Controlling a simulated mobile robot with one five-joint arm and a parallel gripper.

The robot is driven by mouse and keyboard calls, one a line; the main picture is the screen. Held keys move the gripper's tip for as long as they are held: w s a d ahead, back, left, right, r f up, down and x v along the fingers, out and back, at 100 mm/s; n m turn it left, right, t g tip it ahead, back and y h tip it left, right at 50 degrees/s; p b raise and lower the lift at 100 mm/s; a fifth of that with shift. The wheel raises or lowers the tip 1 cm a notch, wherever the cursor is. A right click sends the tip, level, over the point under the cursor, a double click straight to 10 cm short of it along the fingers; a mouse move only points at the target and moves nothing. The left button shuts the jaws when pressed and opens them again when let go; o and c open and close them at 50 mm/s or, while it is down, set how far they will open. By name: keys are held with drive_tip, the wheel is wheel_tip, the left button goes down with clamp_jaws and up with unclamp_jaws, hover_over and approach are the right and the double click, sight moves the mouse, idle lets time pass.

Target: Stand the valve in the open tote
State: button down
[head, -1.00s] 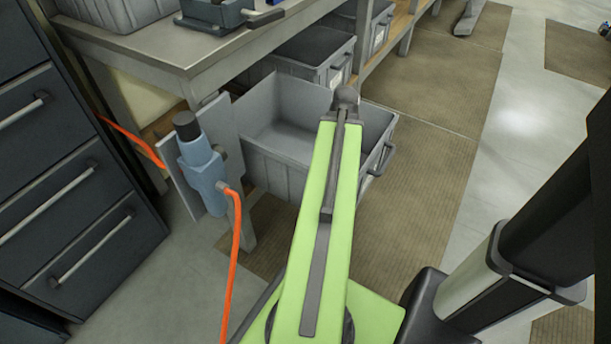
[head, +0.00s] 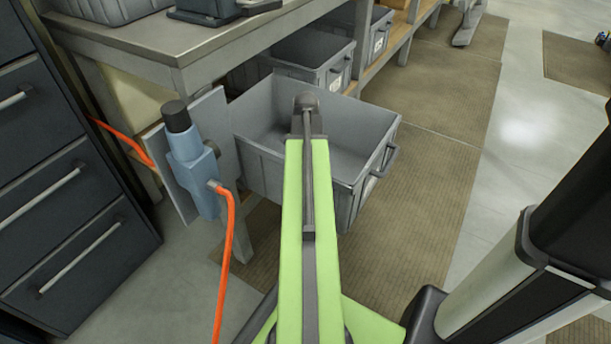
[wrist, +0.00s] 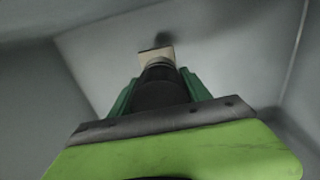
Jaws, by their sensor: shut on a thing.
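The open tote (head: 262,178) is a grey bin pulled out from under the bench, with its top open. My arm reaches over it in the head view and hides part of its inside; my gripper is hidden there behind the arm. In the wrist view my gripper (wrist: 160,82) has green fingers on both sides of the valve (wrist: 160,96), shut on it. The valve shows as a dark round body with a beige end pointing away from the camera. Grey tote walls (wrist: 235,45) surround it. I cannot tell whether the valve touches the tote floor.
A blue device (head: 190,165) with an orange hose (head: 226,265) is mounted on a plate left of the tote. A bench (head: 150,40) stands above, with more grey bins (head: 310,50) behind. A dark drawer cabinet (head: 60,170) stands at the left.

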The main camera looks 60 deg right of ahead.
drive_tip(key=shift+f+b, duration=2.05)
drive_tip(key=shift+f, duration=0.25)
drive_tip(key=shift+c, duration=2.4)
unclamp_jaws()
wheel_tip(320, 180, up, 13)
drive_tip(key=p, duration=1.3)
drive_tip(key=shift+f, duration=0.1)
